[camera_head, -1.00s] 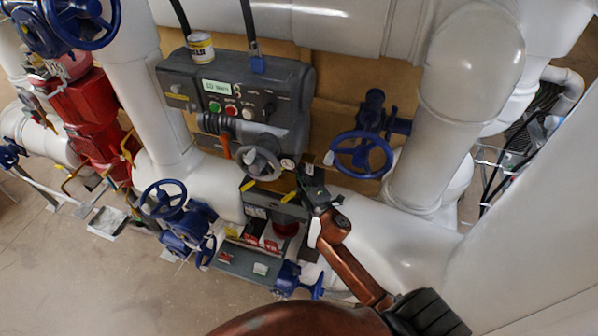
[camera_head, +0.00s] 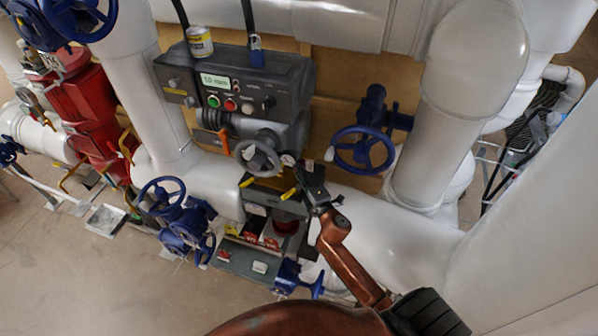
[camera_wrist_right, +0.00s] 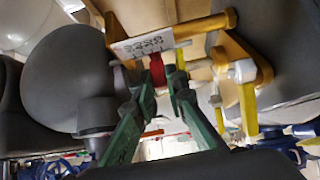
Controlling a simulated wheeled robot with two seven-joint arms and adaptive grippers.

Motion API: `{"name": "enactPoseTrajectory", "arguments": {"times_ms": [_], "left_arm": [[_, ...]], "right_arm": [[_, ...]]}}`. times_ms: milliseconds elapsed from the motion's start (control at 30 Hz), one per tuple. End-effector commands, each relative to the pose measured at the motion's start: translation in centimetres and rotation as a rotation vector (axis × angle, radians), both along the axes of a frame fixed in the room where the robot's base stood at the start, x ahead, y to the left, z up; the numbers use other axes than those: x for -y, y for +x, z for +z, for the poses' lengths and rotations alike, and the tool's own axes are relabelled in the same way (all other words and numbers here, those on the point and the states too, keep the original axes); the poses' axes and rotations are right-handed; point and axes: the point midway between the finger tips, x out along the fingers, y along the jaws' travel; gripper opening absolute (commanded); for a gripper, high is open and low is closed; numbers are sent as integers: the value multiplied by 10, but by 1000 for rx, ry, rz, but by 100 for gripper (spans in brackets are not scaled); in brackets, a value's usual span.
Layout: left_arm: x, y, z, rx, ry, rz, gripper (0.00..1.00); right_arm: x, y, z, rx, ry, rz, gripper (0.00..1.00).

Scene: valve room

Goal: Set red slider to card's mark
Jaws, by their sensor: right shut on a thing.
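In the right wrist view the red slider (camera_wrist_right: 157,72) is a small red piece between the tips of my right gripper (camera_wrist_right: 162,84), whose green fingers are closed on its sides. A white card (camera_wrist_right: 143,44) with dark printed characters and lines sits just above it, near a yellow bracket (camera_wrist_right: 258,60). I cannot read which mark the card gives. In the head view my right gripper (camera_head: 310,182) is beside the grey handwheel, at its lower right, and the slider is too small or hidden there. My left gripper is not in view.
A grey control box (camera_head: 285,75) with buttons and a display stands behind. A grey handwheel (camera_head: 258,157) and a blue valve wheel (camera_head: 363,150) flank my right gripper. White pipes (camera_head: 460,110) crowd the right. Red and white items sit on a shelf below.

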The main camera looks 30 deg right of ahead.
Motion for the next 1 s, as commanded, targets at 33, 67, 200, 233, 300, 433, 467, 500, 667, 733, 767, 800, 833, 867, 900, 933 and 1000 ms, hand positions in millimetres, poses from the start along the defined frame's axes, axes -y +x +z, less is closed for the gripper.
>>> {"name": "enactPoseTrajectory", "arguments": {"times_ms": [33,67,200,233,300,433,467,500,667,733,767,800,833,867,900,933,1000], "left_arm": [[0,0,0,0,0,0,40],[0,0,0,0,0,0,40],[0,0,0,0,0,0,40],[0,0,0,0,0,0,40],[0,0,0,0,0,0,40],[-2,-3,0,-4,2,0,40],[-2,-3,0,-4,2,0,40],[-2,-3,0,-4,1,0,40],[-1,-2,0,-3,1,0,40],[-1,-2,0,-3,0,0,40],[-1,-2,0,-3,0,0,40],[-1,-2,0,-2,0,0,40],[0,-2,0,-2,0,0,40],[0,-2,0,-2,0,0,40],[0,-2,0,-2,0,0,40],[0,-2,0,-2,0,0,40],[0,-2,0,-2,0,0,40]], "right_arm": [[1,0,0,0,0,-1,0],[1,0,0,0,-1,-1,14],[1,0,0,0,-1,-1,20],[0,0,0,0,-1,-1,20],[0,0,0,0,-1,-1,20],[0,-1,0,0,-1,-1,20],[0,-2,0,0,-1,-1,20],[0,-5,0,-1,-1,-1,20],[-1,-28,0,-2,0,-1,20],[-2,-43,-1,-2,0,-2,20],[-3,-50,-1,-3,-1,-2,20],[-4,-59,-1,-3,0,-2,20],[-4,-65,-1,-3,1,-2,20],[-5,-71,-1,-2,1,-2,20],[-5,-79,-1,-2,1,-2,20],[-5,-85,-1,-3,1,-2,20],[-6,-96,-1,-3,0,-2,20]]}}
